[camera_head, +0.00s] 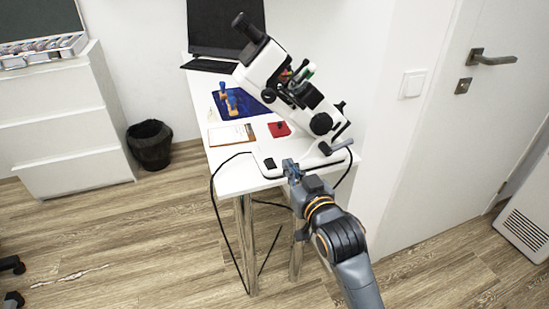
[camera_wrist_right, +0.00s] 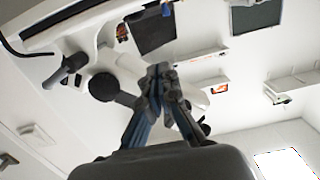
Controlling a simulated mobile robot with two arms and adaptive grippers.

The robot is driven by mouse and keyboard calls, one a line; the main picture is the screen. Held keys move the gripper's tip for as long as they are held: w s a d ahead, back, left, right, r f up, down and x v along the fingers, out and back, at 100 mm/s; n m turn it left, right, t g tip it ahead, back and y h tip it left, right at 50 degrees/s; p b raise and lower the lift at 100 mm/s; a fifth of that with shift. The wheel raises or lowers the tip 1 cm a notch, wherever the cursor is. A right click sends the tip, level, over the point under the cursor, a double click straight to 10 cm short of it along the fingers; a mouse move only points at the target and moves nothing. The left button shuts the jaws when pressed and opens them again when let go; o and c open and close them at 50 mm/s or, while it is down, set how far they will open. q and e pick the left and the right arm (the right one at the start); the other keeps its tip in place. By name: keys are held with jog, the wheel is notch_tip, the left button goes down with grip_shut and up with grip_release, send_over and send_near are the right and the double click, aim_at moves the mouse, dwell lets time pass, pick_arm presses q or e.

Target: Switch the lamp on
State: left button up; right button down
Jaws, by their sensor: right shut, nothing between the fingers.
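A grey lever (camera_head: 341,144) sticks out at the base's right; a similar lever (camera_wrist_right: 68,70) shows in the right wrist view. My right gripper (camera_head: 291,168) is shut and empty at the table's front edge, beside the black square and close to the base. I cannot tell if they touch. Its fingers (camera_wrist_right: 158,75) partly hide the instrument in the wrist view. My left gripper is not in view.
A red pad with a black top (camera_head: 279,129), a clipboard (camera_head: 231,136), a blue mat (camera_head: 245,105) and a dark laptop (camera_head: 228,25) are on the table. Black cables (camera_head: 214,197) hang below. A wall switch (camera_head: 411,84) and door (camera_head: 480,120) are at right.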

jog(key=b, duration=0.1)
send_over(275, 165)
jog(key=shift+f, duration=0.55)
notch_tip(275, 165, down, 3)
jog(key=shift+r+b, duration=0.1)
jog(key=shift+b, duration=0.4)
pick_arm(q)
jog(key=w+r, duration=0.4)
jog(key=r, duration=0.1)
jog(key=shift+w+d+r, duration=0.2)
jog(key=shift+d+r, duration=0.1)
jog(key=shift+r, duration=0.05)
pick_arm(e)
jog(key=shift+w+f, duration=0.15)
jog(key=shift+f, duration=0.4)
